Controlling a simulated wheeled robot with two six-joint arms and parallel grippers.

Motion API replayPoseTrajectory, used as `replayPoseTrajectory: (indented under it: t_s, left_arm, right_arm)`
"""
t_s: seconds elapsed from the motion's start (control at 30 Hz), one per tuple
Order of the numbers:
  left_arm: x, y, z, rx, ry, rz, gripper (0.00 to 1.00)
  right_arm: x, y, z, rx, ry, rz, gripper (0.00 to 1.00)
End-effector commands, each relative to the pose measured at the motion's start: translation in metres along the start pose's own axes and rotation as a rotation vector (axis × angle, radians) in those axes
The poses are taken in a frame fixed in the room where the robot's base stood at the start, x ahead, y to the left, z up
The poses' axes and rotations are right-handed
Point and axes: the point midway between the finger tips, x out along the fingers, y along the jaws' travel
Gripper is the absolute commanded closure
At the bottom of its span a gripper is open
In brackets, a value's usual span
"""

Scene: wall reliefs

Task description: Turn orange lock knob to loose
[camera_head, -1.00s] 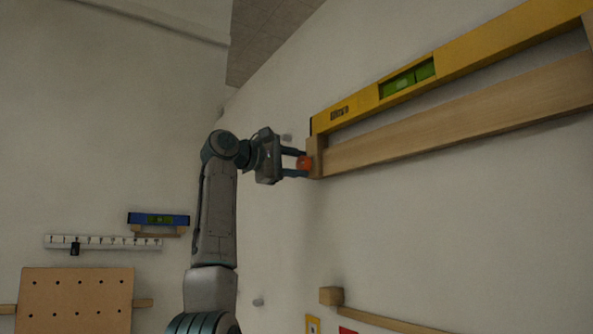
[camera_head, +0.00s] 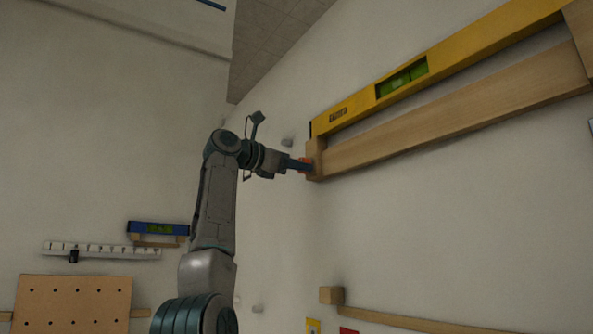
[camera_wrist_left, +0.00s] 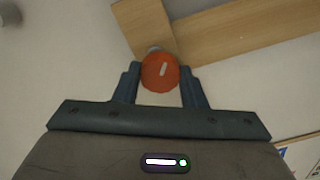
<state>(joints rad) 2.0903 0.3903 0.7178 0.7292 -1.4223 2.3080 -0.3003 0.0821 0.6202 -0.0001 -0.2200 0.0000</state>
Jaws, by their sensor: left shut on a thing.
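The orange lock knob (camera_wrist_left: 160,72) is round with a pale slot line on its face. It sits at the left end of a wooden rail (camera_head: 440,118) on the wall. In the left wrist view the slot line is nearly upright, tilted slightly. My left gripper (camera_head: 303,165) is shut on the knob, with one finger on each side of it; it also shows in the left wrist view (camera_wrist_left: 161,84). In the head view the fingers hide much of the knob. My right gripper is not in view.
A yellow level (camera_head: 450,58) rests along the rail. A blue level (camera_head: 158,228), a white ruler strip (camera_head: 105,250) and a pegboard (camera_head: 75,303) are on the left wall. A lower wooden rail (camera_head: 390,319) runs below. The wall between the rails is mostly clear.

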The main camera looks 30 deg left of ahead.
Motion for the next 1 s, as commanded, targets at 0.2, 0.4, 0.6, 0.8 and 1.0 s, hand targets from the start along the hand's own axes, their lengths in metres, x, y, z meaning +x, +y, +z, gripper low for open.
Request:
replayPoseTrajectory:
  t_s: [0.2,0.4,0.6,0.8,1.0]
  left_arm:
    - [0.0,-0.001,-0.003,-0.206,0.002,-0.002,0.85]
    - [0.0,-0.001,-0.002,-0.378,0.002,-0.002,0.85]
    - [0.001,-0.001,-0.002,-0.514,0.003,-0.002,0.85]
    - [0.001,-0.001,-0.002,-0.601,0.004,-0.001,0.85]
    - [0.001,-0.001,-0.001,-0.644,0.003,-0.001,0.85]
  right_arm:
    - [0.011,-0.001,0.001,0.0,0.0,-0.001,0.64]
    - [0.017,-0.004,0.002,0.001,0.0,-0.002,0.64]
    - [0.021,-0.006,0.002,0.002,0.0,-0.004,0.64]
    - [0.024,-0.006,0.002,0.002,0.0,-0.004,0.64]
    - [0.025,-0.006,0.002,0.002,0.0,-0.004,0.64]
